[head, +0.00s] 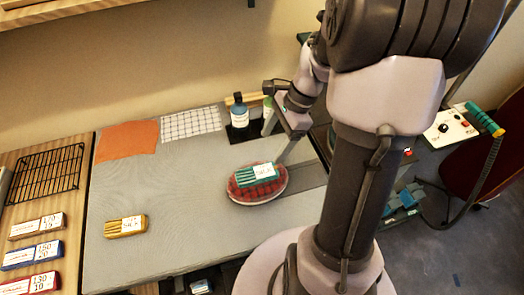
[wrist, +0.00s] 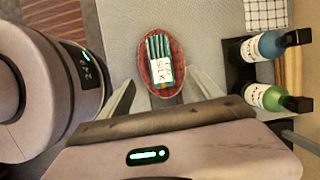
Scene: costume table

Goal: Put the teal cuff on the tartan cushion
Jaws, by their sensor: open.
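The teal cuff (head: 246,178), striped and with a white label, lies on top of the red tartan cushion (head: 262,198). In the wrist view the teal cuff (wrist: 155,47) rests lengthwise on the oval tartan cushion (wrist: 174,45), within its rim. My gripper (wrist: 161,77) is open, with one finger on each side of the cushion's near end. Nothing is seen held between the fingers. In the head view my arm covers part of the gripper, beside the cushion's upper right.
A mustard cuff (head: 125,226) lies on the grey mat (head: 180,200) to the left. Blue (wrist: 264,46) and green (wrist: 266,97) bottles stand in a black holder close to my gripper. An orange cloth (head: 127,141) lies at the back left. The mat's middle is clear.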

